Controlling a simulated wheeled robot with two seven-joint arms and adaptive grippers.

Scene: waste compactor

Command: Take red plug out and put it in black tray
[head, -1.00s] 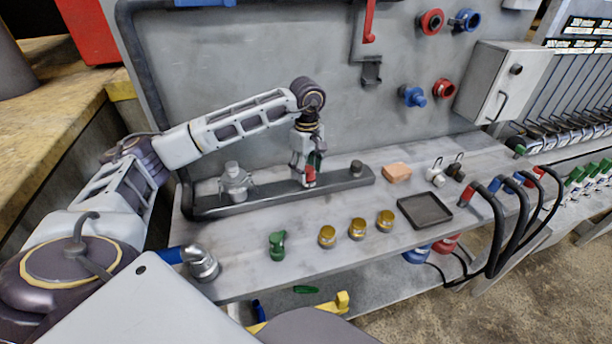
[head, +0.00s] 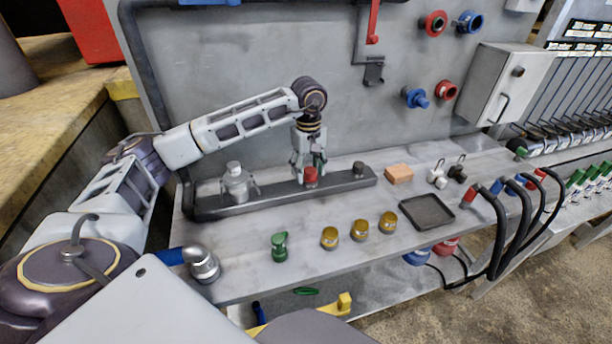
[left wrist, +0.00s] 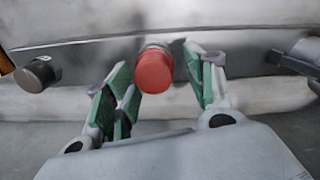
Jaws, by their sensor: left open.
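The red plug (head: 310,176) sits upright in the dark grey rail (head: 268,195) on the bench. In the left wrist view the red plug (left wrist: 154,70) lies between the tips of my open left gripper (left wrist: 158,85), with gaps on both sides. The green finger pads show clearly in the left wrist view. The black tray (head: 426,211) lies empty on the bench to the right. My right gripper does not show.
A dark plug (head: 358,168) and a grey metal fitting (head: 236,182) stand on the rail. An orange block (head: 398,174) lies behind the tray. A green fitting (head: 279,246) and several yellow caps (head: 359,230) stand along the front. Black hoses (head: 497,240) hang right of the tray.

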